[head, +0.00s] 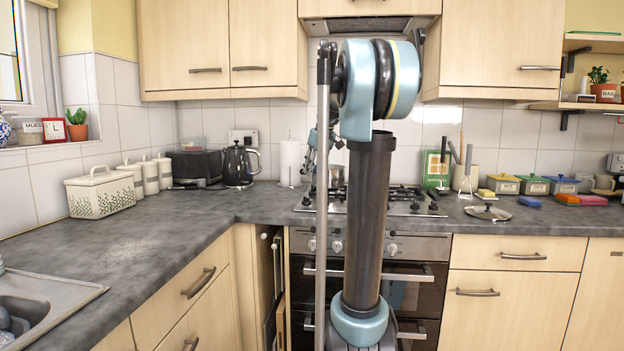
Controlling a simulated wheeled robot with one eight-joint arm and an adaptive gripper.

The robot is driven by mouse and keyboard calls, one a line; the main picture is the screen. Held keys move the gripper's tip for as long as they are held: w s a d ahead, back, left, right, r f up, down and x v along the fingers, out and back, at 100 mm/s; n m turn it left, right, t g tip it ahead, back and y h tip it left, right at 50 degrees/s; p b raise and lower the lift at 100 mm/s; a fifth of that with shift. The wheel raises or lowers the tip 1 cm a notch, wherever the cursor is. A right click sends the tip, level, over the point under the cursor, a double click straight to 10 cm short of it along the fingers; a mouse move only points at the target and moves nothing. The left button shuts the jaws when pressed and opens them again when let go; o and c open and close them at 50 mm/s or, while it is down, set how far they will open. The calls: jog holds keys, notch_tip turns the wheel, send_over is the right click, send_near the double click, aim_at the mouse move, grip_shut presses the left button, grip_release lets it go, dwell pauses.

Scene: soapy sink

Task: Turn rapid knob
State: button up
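A gas hob (402,207) is set into the grey worktop straight ahead, partly hidden behind my arm. Small dark hob knobs (433,204) stand along its right side. The oven front below has round silver knobs (312,245), with another right of my arm (391,250). No label can be read, so I cannot tell which knob is the rapid one. My gripper (313,142) is mostly hidden behind my arm; only small light blue and dark parts show, above the back of the hob. I cannot see its fingertips or any contact with a knob.
A black kettle (238,165) and toaster (195,166) stand left of the hob. A pan lid (488,212) and utensil pot (466,179) are to its right. The sink (50,300) is front left. A cooker hood (368,25) hangs above. The left worktop is largely clear.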

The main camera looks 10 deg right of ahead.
jog(key=shift+r, duration=0.1)
jog(key=m, duration=0.1)
send_near(308, 198)
jog(key=x, duration=0.4)
jog(key=w+x, duration=0.1)
jog(key=x, duration=0.3)
jog(key=shift+w+a, duration=0.15)
jog(key=shift+w, duration=0.05)
dwell(0.8)
